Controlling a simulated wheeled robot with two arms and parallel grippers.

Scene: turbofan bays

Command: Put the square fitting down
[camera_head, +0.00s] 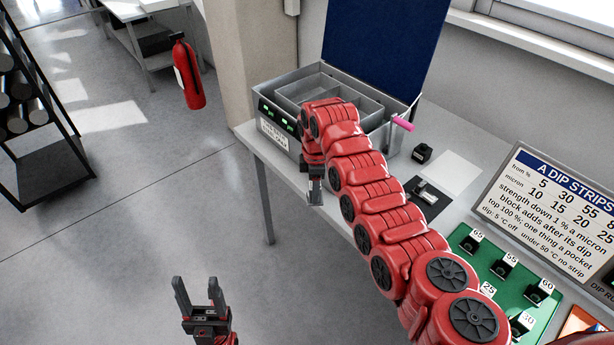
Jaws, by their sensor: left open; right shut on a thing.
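My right gripper (315,194) points down at the near edge of the table, just in front of the grey case. It is shut on a small grey piece at its fingertips, which I take to be the square fitting; the fingers and the small size hide its shape. I cannot tell whether it is over the tabletop or just outside its edge. My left gripper (199,290) is open and empty, low over the bare floor, well apart from the table.
The open grey case (277,139) has empty compartments and a raised blue lid (385,45). A sign (560,195) stands right.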

